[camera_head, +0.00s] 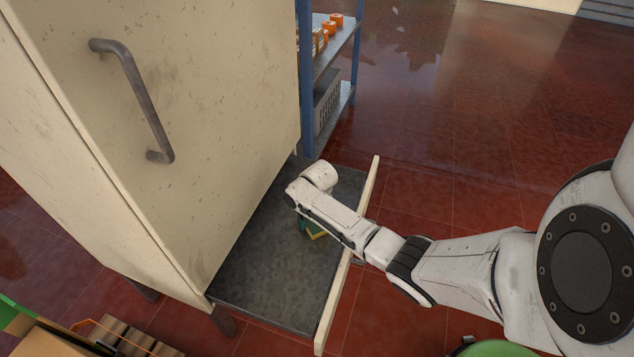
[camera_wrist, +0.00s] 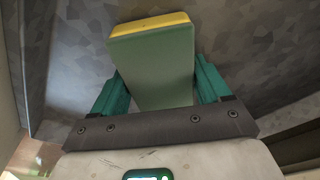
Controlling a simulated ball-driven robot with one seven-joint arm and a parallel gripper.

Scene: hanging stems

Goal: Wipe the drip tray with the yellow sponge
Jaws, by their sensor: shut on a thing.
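The drip tray (camera_head: 270,265) is a dark grey mottled shelf pulled out from under the cream cabinet, with a pale front panel. My gripper (camera_wrist: 156,78) has teal fingers on both sides of the sponge (camera_wrist: 152,70) and is shut on it. The sponge has a thin yellow layer and a thick green layer. In the head view my arm reaches over the front panel, and a small yellow and green part of the sponge (camera_head: 316,235) shows below my wrist, over the right part of the tray. I cannot tell whether the sponge touches the tray.
The cream cabinet (camera_head: 160,200) with a grey handle (camera_head: 142,95) stands left of and above the tray. The tray's raised front panel (camera_head: 333,300) lies under my arm. A blue shelf rack (camera_head: 306,80) with orange items stands behind. A pallet (camera_head: 130,338) is at the lower left. Red floor is free at right.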

